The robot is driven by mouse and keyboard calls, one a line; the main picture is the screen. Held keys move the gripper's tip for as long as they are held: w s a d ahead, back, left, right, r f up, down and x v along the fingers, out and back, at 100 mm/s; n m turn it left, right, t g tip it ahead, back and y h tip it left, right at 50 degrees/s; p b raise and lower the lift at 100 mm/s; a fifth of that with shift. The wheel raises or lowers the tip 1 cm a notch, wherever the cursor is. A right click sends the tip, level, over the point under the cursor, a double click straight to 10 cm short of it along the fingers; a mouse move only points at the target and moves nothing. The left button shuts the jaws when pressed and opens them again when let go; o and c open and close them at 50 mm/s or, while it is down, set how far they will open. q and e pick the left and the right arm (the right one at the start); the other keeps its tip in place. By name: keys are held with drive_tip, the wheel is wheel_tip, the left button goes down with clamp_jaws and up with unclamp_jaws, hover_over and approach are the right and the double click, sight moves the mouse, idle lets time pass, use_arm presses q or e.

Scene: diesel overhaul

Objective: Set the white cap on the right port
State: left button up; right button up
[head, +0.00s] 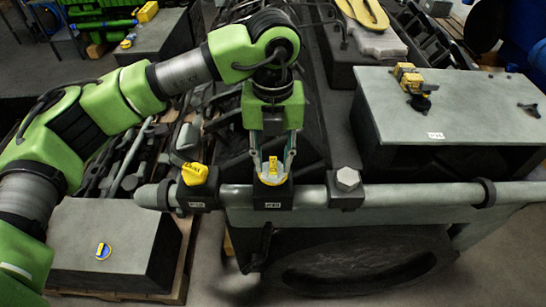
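A horizontal grey pipe carries three dark port blocks. The right port block (346,198) has a pale grey-white hexagonal cap (347,179) on top. The middle block (273,195) has a yellow cap (272,167) with a pale round base. The left block (199,193) has another yellow cap (195,174). My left gripper (273,162) points down over the middle block, its parted fingers on either side of the yellow cap. I cannot tell whether they touch it. My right gripper is out of view.
A grey box (115,245) at lower left carries a round blue-and-yellow piece (103,251). A large grey-topped bench (460,105) at right holds a yellow-and-black fitting (413,82). Dark engine parts lie behind the pipe. The space above the right port looks clear.

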use_arm(q)
wheel_tip(320, 180, up, 12)
idle(0.4)
